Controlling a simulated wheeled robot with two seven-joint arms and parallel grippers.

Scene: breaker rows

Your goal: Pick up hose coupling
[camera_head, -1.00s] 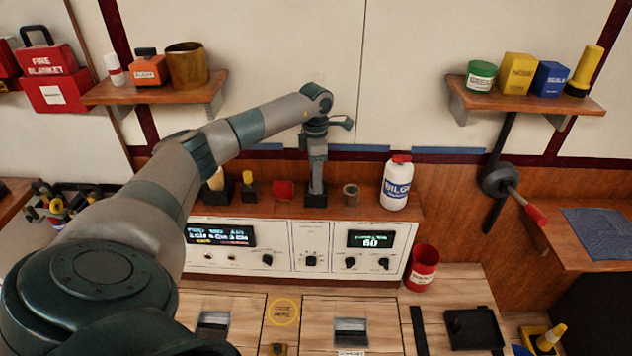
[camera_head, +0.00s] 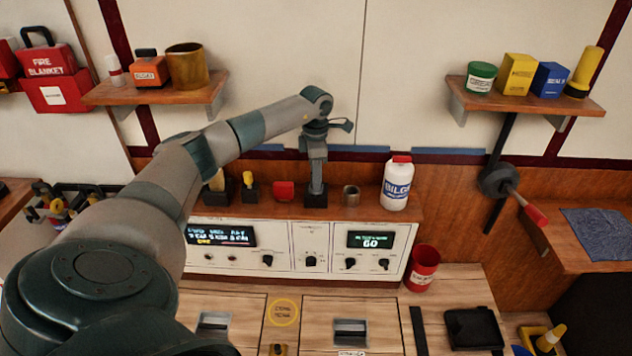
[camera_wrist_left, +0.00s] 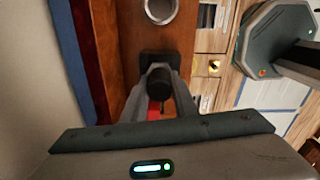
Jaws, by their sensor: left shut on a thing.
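My left gripper (camera_head: 316,184) points down at the ledge above the control panel. In the left wrist view its fingers (camera_wrist_left: 160,78) are shut on a black cylindrical piece (camera_wrist_left: 158,88), which is at a black square base (camera_wrist_left: 163,60). In the head view the black base (camera_head: 315,199) stands on the ledge. A short hollow metal cylinder (camera_head: 351,196), which looks like a hose coupling, stands just right of the gripper, apart from it. Its open ring also shows in the wrist view (camera_wrist_left: 161,10). I cannot tell whether the held black piece is the coupling. My right gripper is not in view.
A white bottle with a red cap (camera_head: 397,184) stands at the ledge's right. A red piece (camera_head: 284,191) and yellow-topped items in black blocks (camera_head: 249,188) stand left of the gripper. A red cup (camera_head: 422,268) is on the counter below. Shelves flank the wall above.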

